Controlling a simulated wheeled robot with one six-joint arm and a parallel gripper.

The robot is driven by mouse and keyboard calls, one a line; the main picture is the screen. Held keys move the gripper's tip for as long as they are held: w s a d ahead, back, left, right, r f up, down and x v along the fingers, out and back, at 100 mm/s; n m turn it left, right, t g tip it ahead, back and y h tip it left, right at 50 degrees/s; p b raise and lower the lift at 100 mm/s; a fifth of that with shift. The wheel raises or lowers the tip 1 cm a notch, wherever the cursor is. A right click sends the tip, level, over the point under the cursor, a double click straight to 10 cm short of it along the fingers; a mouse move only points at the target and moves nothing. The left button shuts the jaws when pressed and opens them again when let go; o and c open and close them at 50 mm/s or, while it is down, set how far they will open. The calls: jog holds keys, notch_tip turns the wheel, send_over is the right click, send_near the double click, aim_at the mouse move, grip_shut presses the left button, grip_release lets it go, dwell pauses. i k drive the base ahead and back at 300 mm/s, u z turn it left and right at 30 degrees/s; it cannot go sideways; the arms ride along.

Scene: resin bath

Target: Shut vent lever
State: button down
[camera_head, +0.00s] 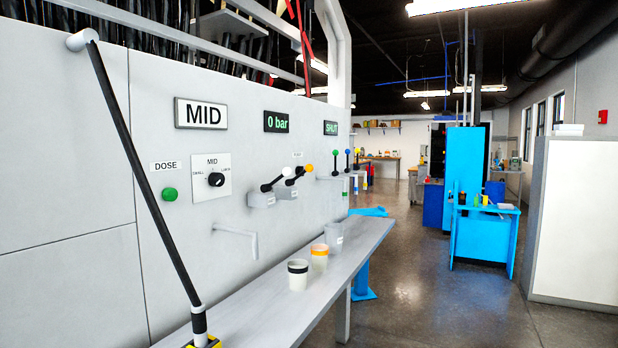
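Several levers stand on the grey wall panel. One black lever has a white knob (287,171) and one an orange knob (308,168); both lean up to the right from grey boxes. Farther along, a lever with a green knob (335,152) and one with a blue knob (347,152) stand about upright. A green-lettered SHUT display (330,128) is above them. Labels near the levers are too small to read, so I cannot tell which is the vent lever. My arm crosses the left side; my gripper (205,342) is cut off by the bottom edge, far from the levers.
A grey shelf (285,300) runs below the panel, carrying a black-banded cup (298,275), an orange-banded cup (319,257) and a grey cup (334,236). The panel has a MID sign (201,114), a 0 bar display (277,122) and a green DOSE button (170,194). Floor (420,290) is free at right.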

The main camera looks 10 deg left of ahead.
aim_at(309, 167)
jog(key=u, duration=0.55)
jog(key=i, duration=0.85)
jog(key=u, duration=0.7)
